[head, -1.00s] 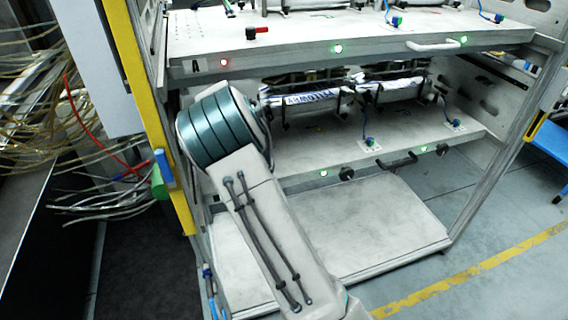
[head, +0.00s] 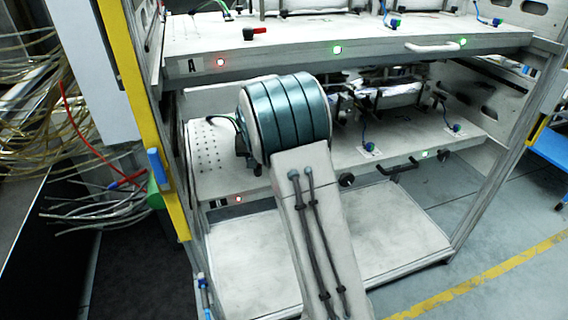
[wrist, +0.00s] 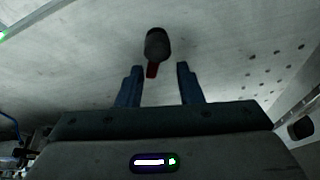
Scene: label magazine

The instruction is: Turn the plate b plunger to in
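The plunger (wrist: 157,45) shows in the wrist view as a dark round knob with a short red part pointing toward my gripper. It stands on the grey plate just past the fingertips. My gripper (wrist: 158,72) is open, with one blue finger on each side of the red part and a gap to both. I cannot tell whether the plunger is in or out. In the head view plate B (head: 215,178) is the lower shelf, and my arm hides its plunger and my gripper.
Plate A (head: 300,52) is the shelf above, with its own black and red plunger (head: 253,34). A red light (head: 238,199) glows on plate B's front edge, left of my arm. A black handle (head: 398,167) sticks out at right. Yellow frame post (head: 150,120) at left.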

